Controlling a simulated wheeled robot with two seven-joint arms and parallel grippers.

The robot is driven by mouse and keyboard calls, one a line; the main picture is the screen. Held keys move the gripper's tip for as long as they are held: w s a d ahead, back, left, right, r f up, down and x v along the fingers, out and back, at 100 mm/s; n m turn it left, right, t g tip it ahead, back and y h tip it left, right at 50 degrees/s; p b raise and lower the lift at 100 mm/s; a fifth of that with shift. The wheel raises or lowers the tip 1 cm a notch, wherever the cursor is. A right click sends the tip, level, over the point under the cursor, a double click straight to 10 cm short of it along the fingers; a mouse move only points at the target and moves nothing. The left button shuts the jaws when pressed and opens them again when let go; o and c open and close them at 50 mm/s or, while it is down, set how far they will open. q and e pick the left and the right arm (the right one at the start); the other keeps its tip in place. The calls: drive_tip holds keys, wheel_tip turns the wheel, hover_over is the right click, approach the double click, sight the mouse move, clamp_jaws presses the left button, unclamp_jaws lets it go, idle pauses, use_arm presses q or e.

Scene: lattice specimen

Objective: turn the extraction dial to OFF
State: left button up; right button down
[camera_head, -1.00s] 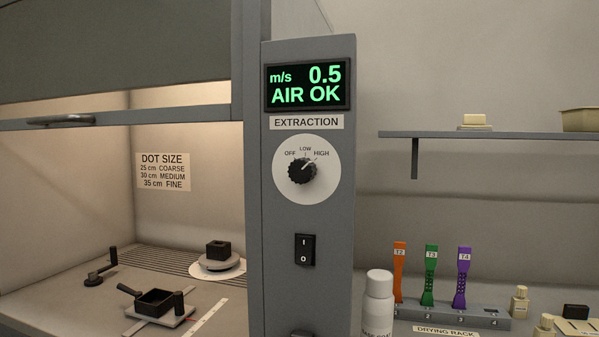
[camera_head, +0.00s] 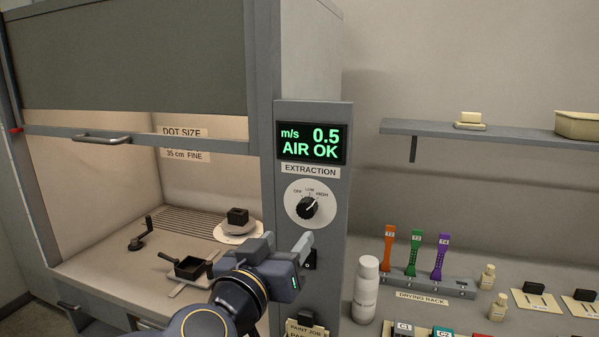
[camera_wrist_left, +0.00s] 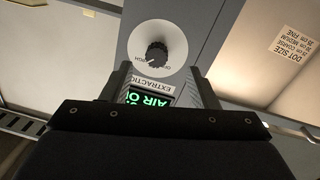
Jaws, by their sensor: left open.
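The extraction dial is a black knob (camera_head: 309,207) on a round white plate (camera_head: 291,213), on the grey front post of the hood. Its pointer aims up and right, toward HIGH; OFF is at the upper left. My left gripper (camera_head: 284,243) is open below and slightly left of the dial, apart from it. In the left wrist view the scene is upside down; the dial (camera_wrist_left: 157,54) shows just beyond the gap between the open fingers (camera_wrist_left: 163,82), with nothing between them. My right gripper is not in view.
A display (camera_head: 312,143) above the dial reads 0.5 m/s, AIR OK. The rocker switch (camera_head: 310,259) below the dial is partly hidden by my left gripper. The hood's sash handle (camera_head: 101,139) is at left. A white bottle (camera_head: 366,288) and drying rack (camera_head: 440,284) stand right.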

sight(304, 210)
use_arm(q)
drive_tip(key=shift+t+y, duration=0.3)
drive_tip(key=shift+y, duration=0.1)
drive_tip(key=x, duration=0.2)
drive_tip(key=r+x, duration=0.1)
drive_tip(key=x, duration=0.5)
drive_tip(key=shift+d+r, duration=0.25)
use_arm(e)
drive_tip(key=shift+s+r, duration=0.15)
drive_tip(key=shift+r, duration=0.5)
use_arm(q)
drive_tip(key=c, duration=1)
drive_tip(key=shift+n, duration=0.3)
